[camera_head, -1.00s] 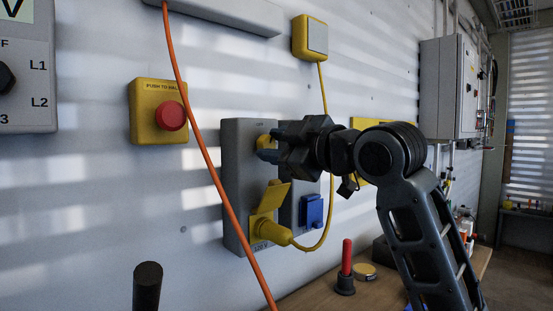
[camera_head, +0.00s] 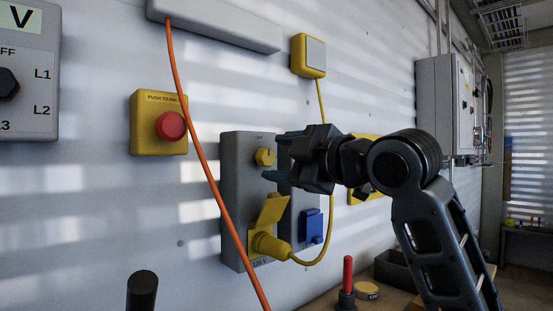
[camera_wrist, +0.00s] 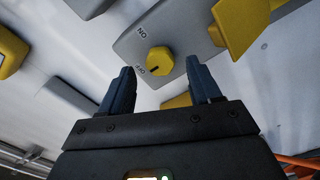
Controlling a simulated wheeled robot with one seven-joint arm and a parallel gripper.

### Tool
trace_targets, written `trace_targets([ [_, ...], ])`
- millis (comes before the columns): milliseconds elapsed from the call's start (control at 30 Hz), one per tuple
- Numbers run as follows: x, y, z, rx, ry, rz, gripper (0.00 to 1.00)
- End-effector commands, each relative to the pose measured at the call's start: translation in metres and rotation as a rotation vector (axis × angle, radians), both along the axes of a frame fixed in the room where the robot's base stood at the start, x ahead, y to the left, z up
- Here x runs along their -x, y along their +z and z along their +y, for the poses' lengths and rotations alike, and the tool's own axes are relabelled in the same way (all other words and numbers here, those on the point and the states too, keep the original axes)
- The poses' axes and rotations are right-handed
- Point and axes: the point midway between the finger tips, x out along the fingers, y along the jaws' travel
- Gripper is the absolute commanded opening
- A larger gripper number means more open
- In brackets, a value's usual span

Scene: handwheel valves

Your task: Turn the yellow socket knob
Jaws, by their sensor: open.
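The yellow socket knob (camera_head: 265,157) sits on the upper part of a grey socket box (camera_head: 235,190) on the wall. In the wrist view the knob (camera_wrist: 160,61) shows a dark pointer mark, with "OFF" and "ON" lettering beside it; the mark lies toward "OFF". My gripper (camera_head: 280,160) is open and empty, just right of the knob in the head view. In the wrist view my two dark fingers (camera_wrist: 162,88) stand apart, with the knob beyond and between their tips, not touched.
A yellow plug (camera_head: 272,246) with a raised yellow flap (camera_head: 272,210) is below the knob. An orange cable (camera_head: 205,150) hangs in front of the box's left side. A blue socket (camera_head: 312,226) is at right, a red push button (camera_head: 171,126) at left.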

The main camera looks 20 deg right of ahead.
Motion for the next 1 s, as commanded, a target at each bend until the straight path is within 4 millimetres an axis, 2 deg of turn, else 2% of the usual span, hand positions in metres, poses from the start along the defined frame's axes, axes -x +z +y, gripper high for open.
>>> trace_targets([
  [400, 0.035, 0.0, -0.011, -0.001, 0.001, 0.0, 0.63],
  [867, 0.042, 0.0, -0.013, -0.001, 0.001, 0.0, 0.63],
  [1000, 0.055, 0.0, -0.018, -0.002, -0.001, -0.002, 0.63],
])
